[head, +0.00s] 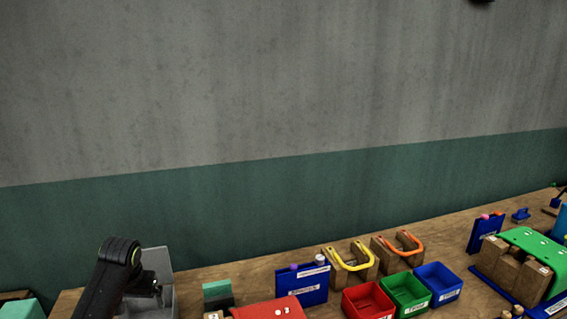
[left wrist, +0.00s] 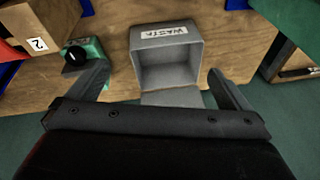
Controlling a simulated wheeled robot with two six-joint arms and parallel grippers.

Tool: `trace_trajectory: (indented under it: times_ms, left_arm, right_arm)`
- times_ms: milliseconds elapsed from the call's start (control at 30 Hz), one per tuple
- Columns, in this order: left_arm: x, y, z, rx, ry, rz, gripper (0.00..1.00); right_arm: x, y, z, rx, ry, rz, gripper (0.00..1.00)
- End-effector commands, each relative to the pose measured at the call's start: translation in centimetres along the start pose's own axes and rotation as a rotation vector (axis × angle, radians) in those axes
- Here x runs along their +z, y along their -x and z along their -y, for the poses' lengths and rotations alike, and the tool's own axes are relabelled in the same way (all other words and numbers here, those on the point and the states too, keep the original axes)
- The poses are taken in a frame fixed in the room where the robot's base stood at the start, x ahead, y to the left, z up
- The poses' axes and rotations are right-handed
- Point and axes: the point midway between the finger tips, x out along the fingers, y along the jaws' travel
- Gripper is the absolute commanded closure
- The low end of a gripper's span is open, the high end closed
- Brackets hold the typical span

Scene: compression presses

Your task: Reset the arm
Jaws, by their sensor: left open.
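My left arm comes up at the lower left of the head view, beside and partly in front of a grey bin (head: 160,261). In the left wrist view my left gripper (left wrist: 160,78) has its two fingers spread wide, with nothing between them. The grey bin, labelled as waste (left wrist: 167,38), lies beyond the fingers in that view and looks empty. I cannot judge the exact gap between fingers and bin. My right gripper is not in view.
A wooden bench (head: 230,271) runs along the wall. It carries red (head: 367,301), green (head: 405,293) and blue (head: 438,283) bins, blocks with yellow (head: 350,262) and orange (head: 402,244) handles, and a green-topped press (head: 535,246). A green block with a black knob (left wrist: 82,53) sits near the left finger.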

Motion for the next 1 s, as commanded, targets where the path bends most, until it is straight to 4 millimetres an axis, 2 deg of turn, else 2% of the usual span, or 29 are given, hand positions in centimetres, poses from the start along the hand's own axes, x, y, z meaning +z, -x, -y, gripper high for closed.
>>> trace_trajectory:
  times_ms: [33, 200, 400, 567, 700, 800, 1000]
  left_arm:
    - [2.4, -1.6, -0.4, -0.001, -0.018, 0.003, 0.0]
    - [9.8, -5.2, -1.6, 0.004, -0.068, -0.007, 0.0]
    - [18.9, -7.0, -2.6, 0.02, -0.103, -0.023, 0.0]
    - [26.1, -6.7, -2.9, 0.03, -0.111, -0.036, 0.0]
    - [31.6, -5.2, -2.9, 0.033, -0.105, -0.049, 0.0]
    - [34.5, -4.0, -2.8, 0.032, -0.099, -0.057, 0.0]
    - [38.4, -1.7, -2.4, 0.024, -0.084, -0.069, 0.0]
  right_arm:
    - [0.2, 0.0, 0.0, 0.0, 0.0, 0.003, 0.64]
    - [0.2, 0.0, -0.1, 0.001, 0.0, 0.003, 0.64]
    - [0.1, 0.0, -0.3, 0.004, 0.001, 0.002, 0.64]
    - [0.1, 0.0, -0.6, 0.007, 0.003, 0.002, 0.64]
    - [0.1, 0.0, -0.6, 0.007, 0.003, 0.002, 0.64]
    - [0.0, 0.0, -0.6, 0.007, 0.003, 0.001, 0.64]
    - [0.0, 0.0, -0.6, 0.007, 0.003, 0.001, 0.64]
